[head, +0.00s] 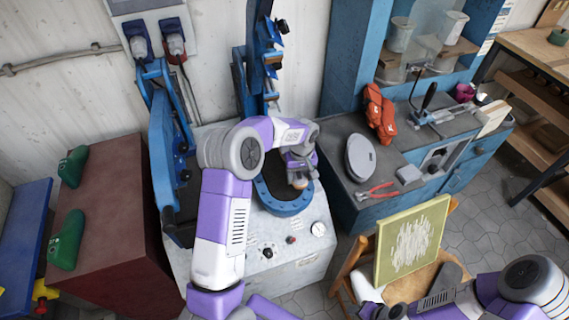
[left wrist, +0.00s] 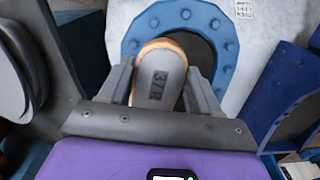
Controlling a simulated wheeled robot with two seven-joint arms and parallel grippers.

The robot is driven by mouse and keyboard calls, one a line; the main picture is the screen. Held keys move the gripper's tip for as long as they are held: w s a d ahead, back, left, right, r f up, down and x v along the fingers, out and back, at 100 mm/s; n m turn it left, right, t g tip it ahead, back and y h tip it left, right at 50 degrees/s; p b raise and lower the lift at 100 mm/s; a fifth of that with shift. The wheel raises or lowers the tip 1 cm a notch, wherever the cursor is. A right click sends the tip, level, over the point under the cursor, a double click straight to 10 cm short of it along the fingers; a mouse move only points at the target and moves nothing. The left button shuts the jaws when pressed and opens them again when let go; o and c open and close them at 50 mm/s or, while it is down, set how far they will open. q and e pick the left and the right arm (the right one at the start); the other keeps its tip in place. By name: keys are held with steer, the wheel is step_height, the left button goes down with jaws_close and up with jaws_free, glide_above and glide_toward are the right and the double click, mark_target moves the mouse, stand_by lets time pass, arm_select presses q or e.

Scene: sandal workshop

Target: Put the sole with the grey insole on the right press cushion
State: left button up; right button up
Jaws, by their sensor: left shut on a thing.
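The sole with the grey insole (left wrist: 160,77) has a tan edge and the mark "37R". My left gripper (left wrist: 158,92) is shut on it, with one finger on each side. The right press cushion (head: 267,196) is a dark pad in a blue bolted rim. My left gripper also shows over this cushion in the head view (head: 299,180). In the left wrist view the sole overlaps the cushion's blue rim (left wrist: 226,50) and dark pad. I cannot tell whether it touches the pad. My right arm is at the bottom right; its fingertips cannot be made out.
The blue right press frame (head: 262,65) rises behind the cushion. The left press (head: 165,150) stands to the left. A red-brown cabinet (head: 110,215) with green lasts (head: 66,240) is further left. A blue bench with a grey disc (head: 361,158) and red pliers (head: 376,190) is to the right.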

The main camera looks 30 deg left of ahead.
arm_select(q)
steer(key=n, duration=0.2)
glide_toward(285, 182)
steer(key=shift+a+f+b, duration=0.15)
steer(key=shift+f+b, duration=1.75)
steer(key=shift+f, duration=1.1)
steer(key=shift+f+b, duration=0.3)
steer(key=shift+f, duration=0.05)
steer(key=o, duration=1)
steer(key=shift+o, duration=0.2)
step_height(285, 182, up, 8)
steer(key=p, duration=0.1)
steer(key=shift+f, duration=0.2)
